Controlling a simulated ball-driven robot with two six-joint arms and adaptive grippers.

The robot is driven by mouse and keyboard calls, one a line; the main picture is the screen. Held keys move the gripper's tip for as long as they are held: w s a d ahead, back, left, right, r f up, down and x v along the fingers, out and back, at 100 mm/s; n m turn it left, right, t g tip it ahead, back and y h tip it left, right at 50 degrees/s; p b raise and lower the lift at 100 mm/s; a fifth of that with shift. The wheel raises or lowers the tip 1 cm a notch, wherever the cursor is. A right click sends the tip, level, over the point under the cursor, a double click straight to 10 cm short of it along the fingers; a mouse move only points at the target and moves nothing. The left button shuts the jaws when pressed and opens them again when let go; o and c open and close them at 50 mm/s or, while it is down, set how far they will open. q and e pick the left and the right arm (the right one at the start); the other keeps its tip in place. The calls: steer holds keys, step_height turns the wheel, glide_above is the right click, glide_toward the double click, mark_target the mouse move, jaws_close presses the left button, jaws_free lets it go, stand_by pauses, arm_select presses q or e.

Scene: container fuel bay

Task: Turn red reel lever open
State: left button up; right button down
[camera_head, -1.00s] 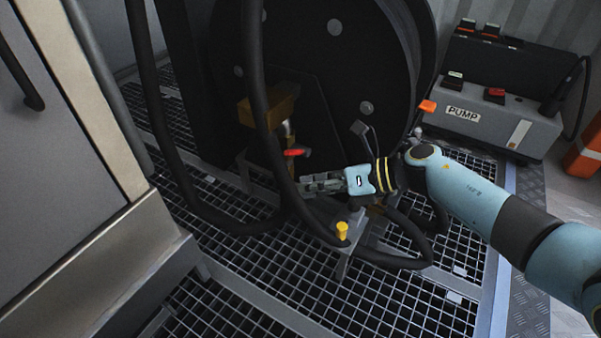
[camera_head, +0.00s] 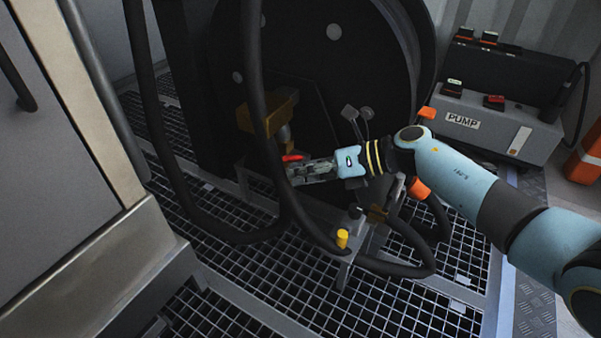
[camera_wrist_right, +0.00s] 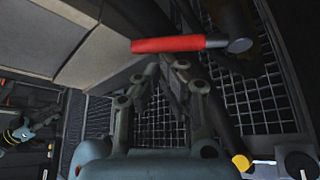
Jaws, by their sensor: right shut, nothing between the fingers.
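The red reel lever (camera_head: 292,158) sits under a brass-coloured valve body (camera_head: 257,113) in front of the black reel (camera_head: 320,65). In the right wrist view the red lever (camera_wrist_right: 168,44) lies nearly level across the top, its grey metal end to the right. My right gripper (camera_head: 295,172) is shut and empty. Its fingertips (camera_wrist_right: 165,70) are just short of the lever in the wrist view; I cannot tell whether they touch it. A dark hose partly hides the valve and crosses close to the fingertips in the head view.
Thick black hoses (camera_head: 262,150) hang in front of the reel and loop over the grating. A yellow-capped fitting (camera_head: 342,238) stands below the gripper. A grey cabinet (camera_head: 75,150) fills the left. A grey box marked PUMP (camera_head: 490,128) stands at the right.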

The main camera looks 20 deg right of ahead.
mark_target(294, 159)
steer(key=r, duration=0.1)
steer(key=w+d+r+m+y, duration=0.1)
steer(key=r, duration=0.1)
steer(key=shift+d+p, duration=0.15)
steer(key=shift+p, duration=0.2)
arm_select(q)
steer(key=shift+w+r+g, duration=0.2)
steer(key=shift+r+g, duration=0.1)
steer(key=shift+g, duration=0.1)
arm_select(e)
steer(key=shift+f, duration=0.1)
